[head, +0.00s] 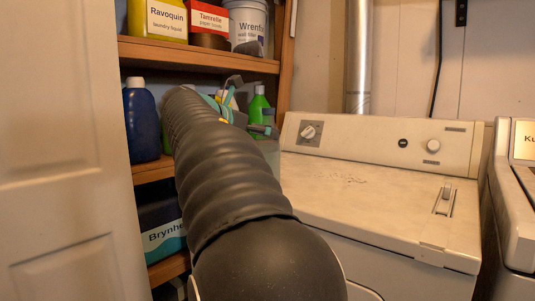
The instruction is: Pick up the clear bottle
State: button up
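My gripper (247,105) reaches into the shelf unit at its middle level, at the far end of my dark ribbed arm. Its teal-and-grey fingers stand apart, one high and one low to the right, so it looks open. I cannot clearly make out a clear bottle. A pale, see-through-looking patch shows just right of my arm below the lower finger, but I cannot tell what it is. A green bottle (258,104) stands beside the fingers, partly covered by them. My arm hides much of the middle shelf.
A blue jug (140,122) stands left on the wooden shelf unit (200,54). A yellow container (158,20), a red-and-white tub (209,20) and a white bucket (246,24) stand above. A teal-labelled box (163,236) is below. A white appliance (380,205) stands right, its top clear.

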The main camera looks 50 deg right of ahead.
jog(key=x, duration=0.4)
jog(key=shift+d+f, duration=0.3)
jog(key=shift+f, duration=0.1)
jog(key=c, duration=1.7)
